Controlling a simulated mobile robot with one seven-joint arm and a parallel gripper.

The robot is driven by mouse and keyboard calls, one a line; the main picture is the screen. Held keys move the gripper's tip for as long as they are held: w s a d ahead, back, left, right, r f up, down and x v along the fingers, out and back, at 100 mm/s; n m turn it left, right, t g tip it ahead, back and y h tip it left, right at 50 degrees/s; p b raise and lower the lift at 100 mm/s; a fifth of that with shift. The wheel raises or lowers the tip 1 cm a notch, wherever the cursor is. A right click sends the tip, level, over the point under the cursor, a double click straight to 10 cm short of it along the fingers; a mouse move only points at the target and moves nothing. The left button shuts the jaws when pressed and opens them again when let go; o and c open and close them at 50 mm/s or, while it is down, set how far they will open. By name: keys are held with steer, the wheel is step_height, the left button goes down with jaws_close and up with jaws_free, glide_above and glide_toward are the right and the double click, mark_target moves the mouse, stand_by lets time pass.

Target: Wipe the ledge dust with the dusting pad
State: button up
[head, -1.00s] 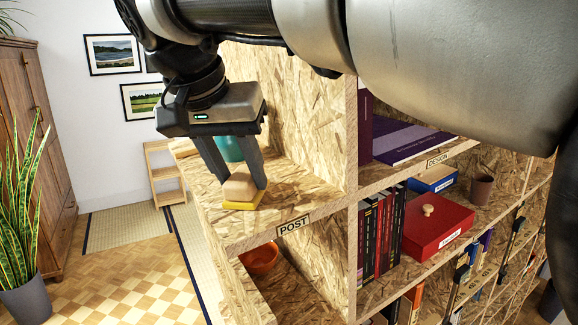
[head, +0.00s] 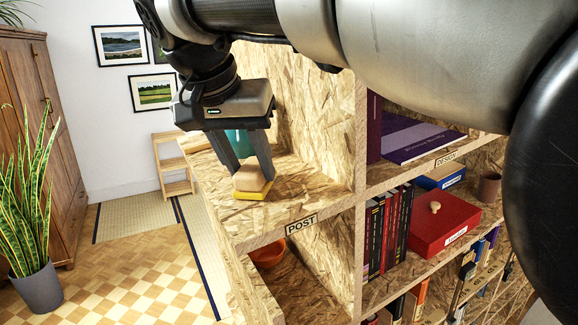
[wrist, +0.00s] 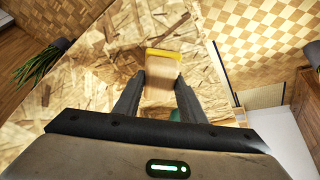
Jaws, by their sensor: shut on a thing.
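The dusting pad (head: 252,181) has a wooden block handle on a yellow base. My gripper (head: 251,175) is shut on its wooden block. The pad's yellow base is at the surface of the OSB ledge (head: 295,200) above the POST label; I cannot tell whether it touches. In the wrist view the pad (wrist: 163,70) sits between my fingers (wrist: 158,88), with its yellow edge on the far side. I cannot make out any dust apart from the flake pattern of the board.
A teal vessel (head: 240,143) stands on the ledge behind my gripper. An upright OSB panel (head: 310,120) bounds the ledge on the right. Books, a red box (head: 445,222) and an orange bowl (head: 268,254) occupy neighbouring compartments. The ledge's front left part is clear.

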mark_target(296, 173)
steer(key=shift+w+d+r, duration=0.1)
steer(key=shift+w+d, duration=0.55)
steer(key=shift+d, duration=0.4)
steer(key=shift+w+d, duration=0.6)
steer(key=shift+d, duration=0.45)
steer(key=shift+w+d+r, duration=0.1)
steer(key=shift+w+d, duration=0.55)
steer(key=shift+d, duration=0.4)
